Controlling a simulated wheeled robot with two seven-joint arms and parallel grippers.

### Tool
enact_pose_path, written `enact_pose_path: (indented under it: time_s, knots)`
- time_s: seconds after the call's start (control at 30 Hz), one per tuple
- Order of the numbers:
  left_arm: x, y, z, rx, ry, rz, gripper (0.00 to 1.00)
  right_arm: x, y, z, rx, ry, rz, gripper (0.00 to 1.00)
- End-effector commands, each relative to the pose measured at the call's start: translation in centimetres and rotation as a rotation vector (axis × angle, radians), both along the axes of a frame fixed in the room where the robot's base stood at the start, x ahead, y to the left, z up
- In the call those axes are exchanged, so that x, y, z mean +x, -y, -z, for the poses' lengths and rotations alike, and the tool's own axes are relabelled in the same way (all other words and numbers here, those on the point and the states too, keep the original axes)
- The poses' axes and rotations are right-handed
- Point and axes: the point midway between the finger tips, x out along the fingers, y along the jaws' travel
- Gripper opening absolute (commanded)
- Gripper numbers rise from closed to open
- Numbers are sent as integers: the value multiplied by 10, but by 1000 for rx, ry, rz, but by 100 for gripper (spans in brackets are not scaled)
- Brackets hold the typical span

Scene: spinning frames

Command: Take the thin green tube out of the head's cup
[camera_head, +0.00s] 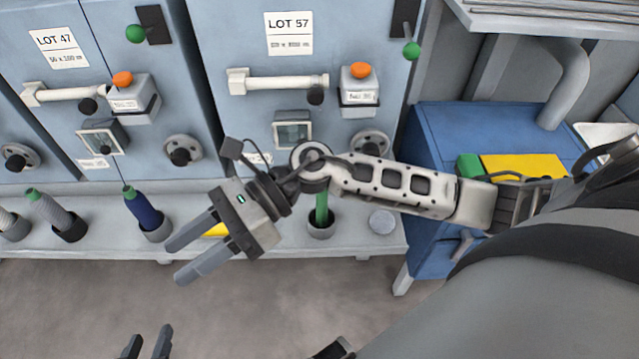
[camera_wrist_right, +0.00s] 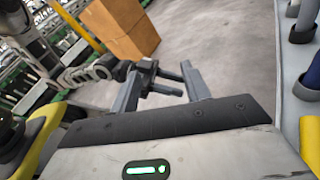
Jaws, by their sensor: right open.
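The thin green tube (camera_head: 321,207) stands upright in a dark round cup (camera_head: 321,229) on the ledge under the LOT 57 machine head. My right arm crosses in front of its upper part, so its top is hidden. My right gripper (camera_head: 176,260) is open and empty, left of the tube and apart from it, with its fingers pointing left and down. Its spread fingers also show in the right wrist view (camera_wrist_right: 160,92). My left gripper (camera_head: 148,345) shows only its fingertips at the bottom edge of the head view. They stand apart with nothing between them.
A blue bobbin (camera_head: 147,211) with a green tip and a grey one (camera_head: 52,212) stand in cups to the left. A round grey disc (camera_head: 382,221) is right of the tube. A blue cart (camera_head: 437,137) bears yellow and green items. The floor (camera_head: 270,310) in front is clear.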

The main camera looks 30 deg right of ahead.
Motion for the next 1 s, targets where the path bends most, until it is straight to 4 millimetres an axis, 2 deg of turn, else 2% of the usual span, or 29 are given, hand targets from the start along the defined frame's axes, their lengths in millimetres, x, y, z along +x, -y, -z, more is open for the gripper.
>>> enact_pose_path:
  time_s: [0.03,0.07,0.1,0.13,0.2,0.3,0.4,0.53,0.77,1.0]
  knots:
    - [0,1,15,-4,2,3,36,8,27,45,-230,240,-143,47]
    - [1,2,18,-7,3,5,36,14,47,64,-358,356,-232,47]
    - [1,3,22,-10,3,7,36,24,78,86,-526,485,-344,47]
    - [1,3,24,-12,4,8,36,34,104,99,-646,563,-425,47]
    - [1,4,28,-15,5,11,36,54,161,114,-883,677,-582,47]
    - [1,5,30,-18,4,13,36,73,217,114,-1097,731,-724,47]
    - [1,6,31,-20,5,14,36,82,246,109,-1205,742,-797,47]
    - [2,6,32,-22,2,16,36,85,259,113,-1250,740,-830,47]
    - [2,7,37,-22,-6,19,36,85,258,134,-1249,742,-830,47]
    - [3,9,45,-24,-18,24,36,86,257,168,-1247,740,-828,47]
